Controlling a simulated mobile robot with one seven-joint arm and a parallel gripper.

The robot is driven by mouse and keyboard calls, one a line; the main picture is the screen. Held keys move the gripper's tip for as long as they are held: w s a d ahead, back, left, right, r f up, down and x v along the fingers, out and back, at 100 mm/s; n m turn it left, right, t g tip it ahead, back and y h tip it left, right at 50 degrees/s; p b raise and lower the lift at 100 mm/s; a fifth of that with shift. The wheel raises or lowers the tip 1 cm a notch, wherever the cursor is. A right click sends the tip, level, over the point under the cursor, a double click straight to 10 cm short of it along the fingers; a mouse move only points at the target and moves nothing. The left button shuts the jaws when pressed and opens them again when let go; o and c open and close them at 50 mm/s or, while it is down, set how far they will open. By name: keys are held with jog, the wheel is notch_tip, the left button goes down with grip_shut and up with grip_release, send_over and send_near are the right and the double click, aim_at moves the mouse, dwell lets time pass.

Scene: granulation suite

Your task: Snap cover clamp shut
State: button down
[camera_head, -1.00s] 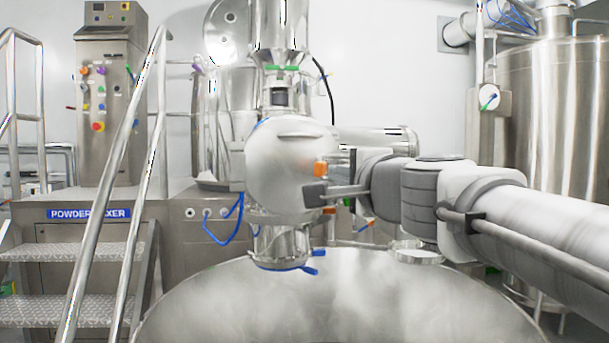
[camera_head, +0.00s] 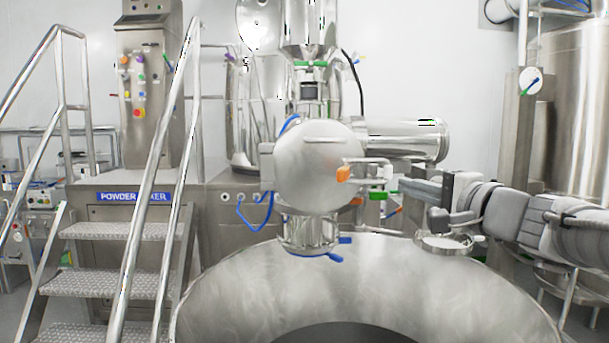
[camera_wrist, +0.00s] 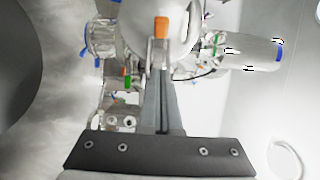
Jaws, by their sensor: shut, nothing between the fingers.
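A round, polished steel cover (camera_head: 312,172) closes the front of the vessel in the middle of the head view. The clamp's orange-tipped lever (camera_head: 343,174) lies across the cover's right side, joined to a steel bar (camera_head: 368,161) at its edge. In the wrist view the orange tip (camera_wrist: 161,27) shows at top centre, beyond my fingers. My gripper (camera_head: 402,186) is shut and empty, to the right of the clamp and apart from it. Its fingers (camera_wrist: 158,78) point towards the lever in the wrist view. I cannot tell whether the clamp is fully latched.
A large steel bowl (camera_head: 260,290) stands below the cover, with a small round port (camera_head: 445,243) on its right. Stairs with handrails (camera_head: 155,180) and a control panel (camera_head: 145,90) are at left. A green-tipped fitting (camera_head: 377,194) sits beside the cover. A steel tank (camera_head: 580,130) is at right.

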jog(key=p, duration=0.1)
send_near(348, 174)
jog(key=w+d, duration=0.2)
jog(key=w, duration=0.2)
jog(key=a, duration=0.1)
jog(key=w+a, duration=0.1)
jog(key=a, duration=0.2)
jog(key=shift+w+p, duration=0.3)
jog(key=shift+p, duration=0.1)
jog(key=shift+a+b, duration=0.15)
jog(key=shift+b, duration=0.25)
